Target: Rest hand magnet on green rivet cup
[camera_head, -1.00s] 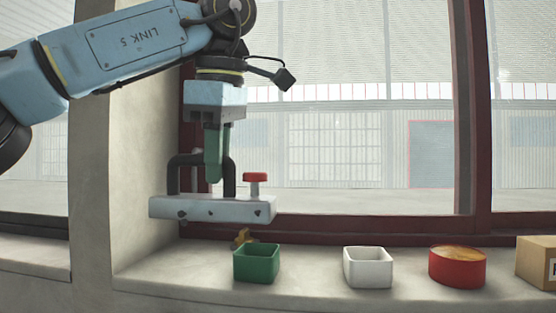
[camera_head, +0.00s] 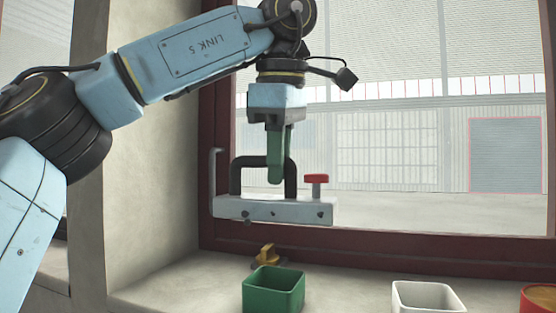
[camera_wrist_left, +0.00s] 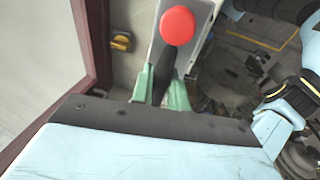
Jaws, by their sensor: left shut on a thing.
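The hand magnet is a pale grey bar (camera_head: 262,209) with a black handle and a red knob (camera_head: 316,179). My left gripper (camera_head: 276,176), with green fingers, is shut on the black handle and holds the magnet level in the air. The red knob and part of the bar also show in the left wrist view, beyond the green fingers (camera_wrist_left: 163,92). The green rivet cup (camera_head: 273,292) is an open square cup on the sill, below the bar in the head view with a clear gap between. Depth between them is hard to tell. The cup is not recognisable in the wrist view. My right gripper is not in view.
A white square cup (camera_head: 428,298) and a red round container (camera_head: 541,299) stand to the right on the sill. A yellow latch (camera_head: 266,256) sits behind the green cup, near the dark red window frame (camera_head: 350,243). A wall pillar (camera_head: 150,150) stands left.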

